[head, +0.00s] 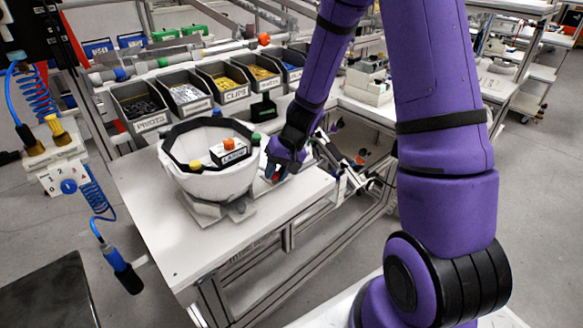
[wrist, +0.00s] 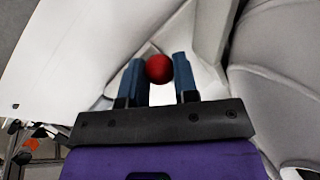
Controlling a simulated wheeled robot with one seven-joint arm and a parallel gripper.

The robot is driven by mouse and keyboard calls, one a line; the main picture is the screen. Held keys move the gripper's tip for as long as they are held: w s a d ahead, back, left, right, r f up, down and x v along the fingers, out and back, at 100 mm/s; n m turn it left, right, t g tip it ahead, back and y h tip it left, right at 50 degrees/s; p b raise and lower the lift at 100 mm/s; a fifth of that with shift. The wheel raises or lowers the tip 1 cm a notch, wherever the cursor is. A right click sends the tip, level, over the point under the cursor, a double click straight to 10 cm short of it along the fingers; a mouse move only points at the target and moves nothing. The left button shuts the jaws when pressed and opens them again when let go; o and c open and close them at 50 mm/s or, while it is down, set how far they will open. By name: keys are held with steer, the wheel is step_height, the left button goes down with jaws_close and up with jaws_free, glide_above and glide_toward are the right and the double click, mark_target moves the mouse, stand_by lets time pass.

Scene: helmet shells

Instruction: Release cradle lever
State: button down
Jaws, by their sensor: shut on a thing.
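The white helmet shell (head: 190,182) sits open side up, with a black band around its rim, on a pale cradle (head: 214,207) on the white bench. A red ball knob (wrist: 158,68), apparently the cradle lever's end, is between the two blue fingers of my gripper (wrist: 157,74). In the head view my gripper (head: 274,172) is low over the bench, just right of the shell. A little of the red knob (head: 276,177) shows there. My gripper is shut on the knob. The lever's shaft is mostly hidden.
A small box (head: 230,153) with an orange knob shows in the shell's opening. Several labelled parts bins (head: 141,104) line the back of the bench (head: 165,235). The bench's front left is clear. A blue coiled hose (head: 96,197) hangs at the left.

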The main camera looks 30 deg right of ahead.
stand_by(0.3)
steer(key=c, duration=0.9)
jaws_free()
steer(key=shift+o, duration=0.2)
steer(key=shift+r, duration=0.1)
steer(key=v, duration=1)
steer(key=shift+s+r, duration=0.15)
steer(key=shift+r, duration=0.15)
steer(key=shift+d, duration=0.1)
